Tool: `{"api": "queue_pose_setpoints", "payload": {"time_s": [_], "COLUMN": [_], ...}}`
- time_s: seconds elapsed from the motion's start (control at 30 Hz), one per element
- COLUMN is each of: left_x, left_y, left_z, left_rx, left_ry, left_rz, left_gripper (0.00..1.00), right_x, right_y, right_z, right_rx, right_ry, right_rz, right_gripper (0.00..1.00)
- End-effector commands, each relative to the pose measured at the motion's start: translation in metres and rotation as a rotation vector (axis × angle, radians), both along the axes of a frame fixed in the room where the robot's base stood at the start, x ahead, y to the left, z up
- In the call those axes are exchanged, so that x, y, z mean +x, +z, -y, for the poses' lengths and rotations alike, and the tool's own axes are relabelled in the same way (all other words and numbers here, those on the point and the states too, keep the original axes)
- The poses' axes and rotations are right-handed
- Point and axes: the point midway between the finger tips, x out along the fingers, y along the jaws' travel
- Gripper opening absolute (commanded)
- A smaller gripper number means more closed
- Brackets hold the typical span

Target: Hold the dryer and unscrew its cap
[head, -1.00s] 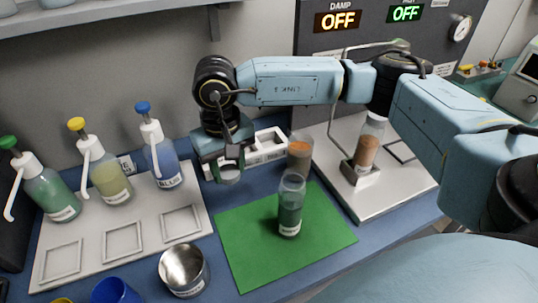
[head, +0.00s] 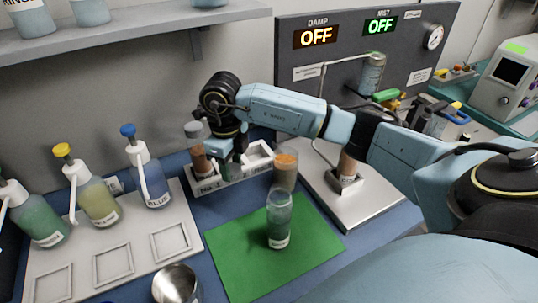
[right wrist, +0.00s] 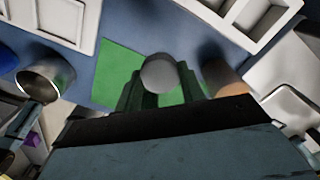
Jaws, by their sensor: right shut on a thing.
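The cap appears to be on the jar. My left gripper is not in view.
A jar of green contents (head: 279,225) stands on the green mat (head: 230,265). A jar of orange contents (head: 286,172) stands behind it. Pump bottles (head: 150,175) on a pale tray (head: 75,275) and a metal cup (head: 176,284) are at left. The mat's front is clear.

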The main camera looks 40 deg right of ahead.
Motion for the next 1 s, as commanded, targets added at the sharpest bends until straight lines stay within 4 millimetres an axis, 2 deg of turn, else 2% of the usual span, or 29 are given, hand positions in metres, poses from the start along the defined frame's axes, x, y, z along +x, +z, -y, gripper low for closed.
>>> {"api": "queue_pose_setpoints", "payload": {"time_s": [0.1, 0.2, 0.4, 0.53, 0.8, 1.0], "left_x": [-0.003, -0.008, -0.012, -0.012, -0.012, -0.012], "left_y": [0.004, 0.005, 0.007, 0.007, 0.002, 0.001], "left_z": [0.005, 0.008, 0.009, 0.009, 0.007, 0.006], "left_rx": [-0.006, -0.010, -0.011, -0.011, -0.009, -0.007], "left_ry": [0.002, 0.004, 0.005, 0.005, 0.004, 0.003], "left_rz": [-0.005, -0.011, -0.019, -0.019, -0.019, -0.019], "left_gripper": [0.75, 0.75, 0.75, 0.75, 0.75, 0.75], "right_x": [-0.001, -0.002, -0.004, -0.005, -0.006, -0.005], "right_y": [-0.007, -0.013, -0.020, -0.027, -0.075, -0.090], "right_z": [0.015, 0.027, 0.042, 0.046, 0.046, 0.046], "right_rx": [0.000, 0.000, -0.001, -0.002, -0.001, -0.001], "right_ry": [-0.327, -0.569, -0.893, -0.976, -0.991, -0.990], "right_rz": [-0.005, -0.003, -0.001, -0.002, -0.002, 0.000], "right_gripper": [0.12, 0.12, 0.12, 0.12, 0.12, 0.12]}}
